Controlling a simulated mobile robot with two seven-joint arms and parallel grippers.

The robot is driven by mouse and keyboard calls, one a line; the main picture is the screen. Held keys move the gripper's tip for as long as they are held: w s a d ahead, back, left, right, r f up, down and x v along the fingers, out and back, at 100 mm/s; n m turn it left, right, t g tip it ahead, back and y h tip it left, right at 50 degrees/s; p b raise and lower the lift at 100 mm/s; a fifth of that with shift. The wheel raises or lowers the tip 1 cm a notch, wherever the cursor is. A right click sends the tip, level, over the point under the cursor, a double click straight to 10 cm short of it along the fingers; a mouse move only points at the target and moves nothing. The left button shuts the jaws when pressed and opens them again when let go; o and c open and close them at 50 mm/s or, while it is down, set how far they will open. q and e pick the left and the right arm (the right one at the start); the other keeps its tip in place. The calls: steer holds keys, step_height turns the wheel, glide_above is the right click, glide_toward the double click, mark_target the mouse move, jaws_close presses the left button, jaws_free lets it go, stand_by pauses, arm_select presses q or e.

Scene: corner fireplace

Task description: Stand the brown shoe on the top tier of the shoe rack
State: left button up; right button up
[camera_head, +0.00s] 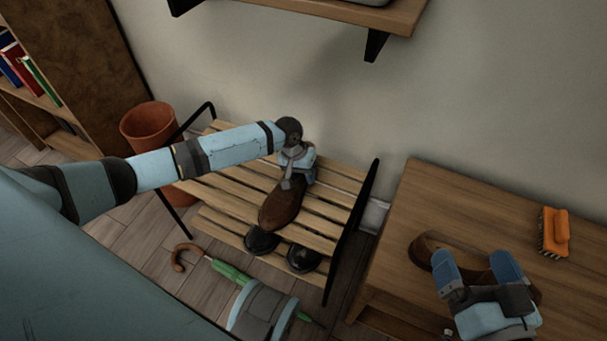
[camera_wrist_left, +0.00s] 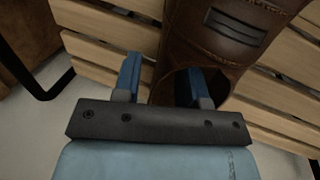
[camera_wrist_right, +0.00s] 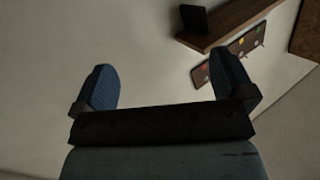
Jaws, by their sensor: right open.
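The brown shoe (camera_head: 281,205) lies over the top slats of the shoe rack (camera_head: 337,182), its toe toward the front; whether its sole bears fully on the slats is unclear. My left gripper (camera_head: 291,178) is at the shoe's rear opening. In the left wrist view the shoe (camera_wrist_left: 222,50) shows close up, one finger outside its side and the other at its opening; I cannot tell whether they press on it. My right gripper (camera_head: 478,265) is open above the wooden bench, in front of a brown, curved object (camera_head: 422,248) that it partly hides.
Black shoes (camera_head: 304,258) sit below the top tier. A green umbrella (camera_head: 230,271) lies on the floor in front. An orange brush (camera_head: 554,232) is on the bench (camera_head: 470,205). A terracotta pot (camera_head: 149,127) stands behind left; a wall shelf (camera_head: 340,10) is above.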

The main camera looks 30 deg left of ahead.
arm_select(q)
steer(key=p+v, duration=0.5)
steer(key=v, duration=0.7)
arm_select(e)
step_height(320, 180, up, 7)
steer(key=t, duration=0.3)
steer(key=shift+d+r+m, duration=0.15)
steer(key=shift+d+m, duration=0.15)
steer(key=shift+s, duration=0.1)
